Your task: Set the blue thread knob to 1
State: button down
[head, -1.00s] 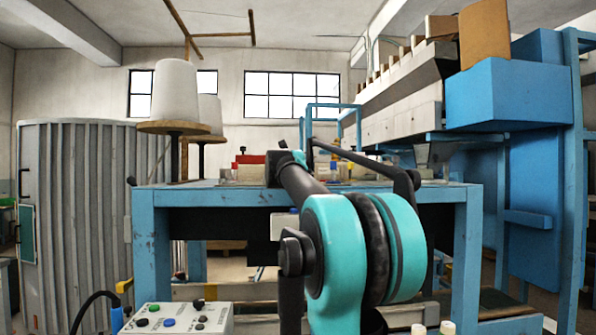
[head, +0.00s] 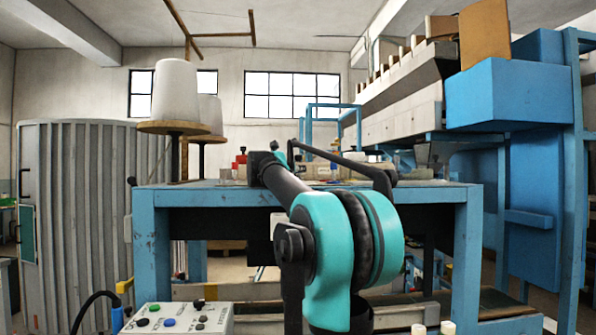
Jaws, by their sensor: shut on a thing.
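My arm rises from the bottom middle and reaches up and left over the blue table (head: 420,195). Its far end, dark with a small teal part, is at the table's back edge of view, left of the middle. My gripper's fingers are hidden behind the arm. I cannot make out the blue thread knob or its setting. Small fittings show on the table top, among them a red one (head: 240,159) left of my arm and a tiny blue one (head: 334,171) right of it, too small to identify.
Large white thread cones (head: 175,92) stand at the table's left. A control box (head: 178,318) with coloured buttons is at the lower left. A grey ribbed cabinet (head: 80,215) stands at left, a blue machine frame (head: 535,200) at right. White bottle caps (head: 447,327) show at the bottom right.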

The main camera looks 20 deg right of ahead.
jog(key=c, duration=1.3)
grip_release()
jog(key=shift+c, duration=0.2)
jog(key=v, duration=1.2)
